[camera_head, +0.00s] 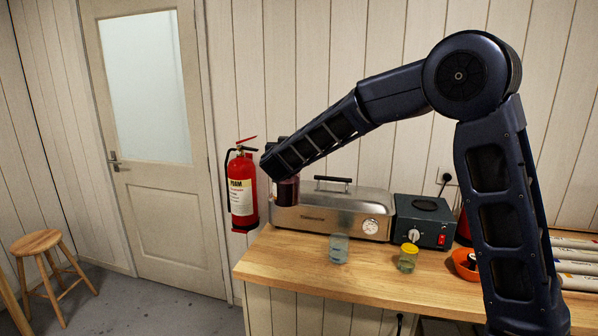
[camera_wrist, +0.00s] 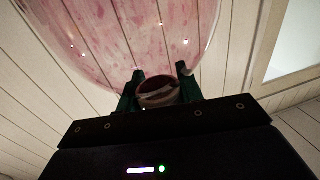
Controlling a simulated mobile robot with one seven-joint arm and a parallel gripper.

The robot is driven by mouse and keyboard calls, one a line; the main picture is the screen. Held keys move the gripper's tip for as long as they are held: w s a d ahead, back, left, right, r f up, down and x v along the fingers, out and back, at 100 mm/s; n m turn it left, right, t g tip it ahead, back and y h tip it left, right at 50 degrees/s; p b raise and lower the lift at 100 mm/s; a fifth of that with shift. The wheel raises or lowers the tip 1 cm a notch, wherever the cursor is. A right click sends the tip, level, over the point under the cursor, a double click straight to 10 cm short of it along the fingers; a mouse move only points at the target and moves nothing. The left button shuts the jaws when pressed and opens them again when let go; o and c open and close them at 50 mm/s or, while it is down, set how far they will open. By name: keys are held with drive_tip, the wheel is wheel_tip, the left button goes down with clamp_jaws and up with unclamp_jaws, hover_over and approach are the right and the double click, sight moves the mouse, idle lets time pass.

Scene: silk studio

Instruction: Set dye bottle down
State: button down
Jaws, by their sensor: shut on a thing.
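The dye bottle (camera_head: 288,191) shows dark red in the head view, below the end of my arm, in front of the left end of the metal steamer. It is held up in the air near the left end of the wooden worktop (camera_head: 300,268). In the head view my arm hides the fingers and the upper part of the bottle.
The steamer (camera_head: 330,213) stands at the back of the worktop, beside a hotplate (camera_head: 424,221). A small clear jar (camera_head: 338,249), a yellow-lidded jar (camera_head: 408,259) and an orange bowl (camera_head: 466,266) stand further forward. The worktop's front left is bare. A fire extinguisher (camera_head: 242,190) hangs on the wall.

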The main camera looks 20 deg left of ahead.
drive_tip(key=shift+r, duration=0.3)
drive_tip(key=shift+d, duration=0.35)
drive_tip(key=s+d+m+g+h, duration=0.15)
drive_tip(key=d+m+h, duration=0.35)
drive_tip(key=d, duration=1.1)
drive_tip(key=s+d+m+g+h, duration=0.1)
drive_tip(key=s+d+m+h, duration=0.2)
drive_tip(key=d+h, duration=0.95)
drive_tip(key=d+f+y, duration=0.2)
drive_tip(key=f, duration=0.8)
drive_tip(key=d+f+y, duration=0.2)
drive_tip(key=f, duration=0.7)
drive_tip(key=shift+w+f+m, duration=0.15)
drive_tip(key=shift+f+m, duration=0.15)
drive_tip(key=shift+f, duration=0.1)
drive_tip(key=shift+d+f+y, duration=0.1)
drive_tip(key=shift+f+y, duration=0.05)
drive_tip(key=shift+y, duration=0.1)
drive_tip(key=c, duration=0.9)
unclamp_jaws()
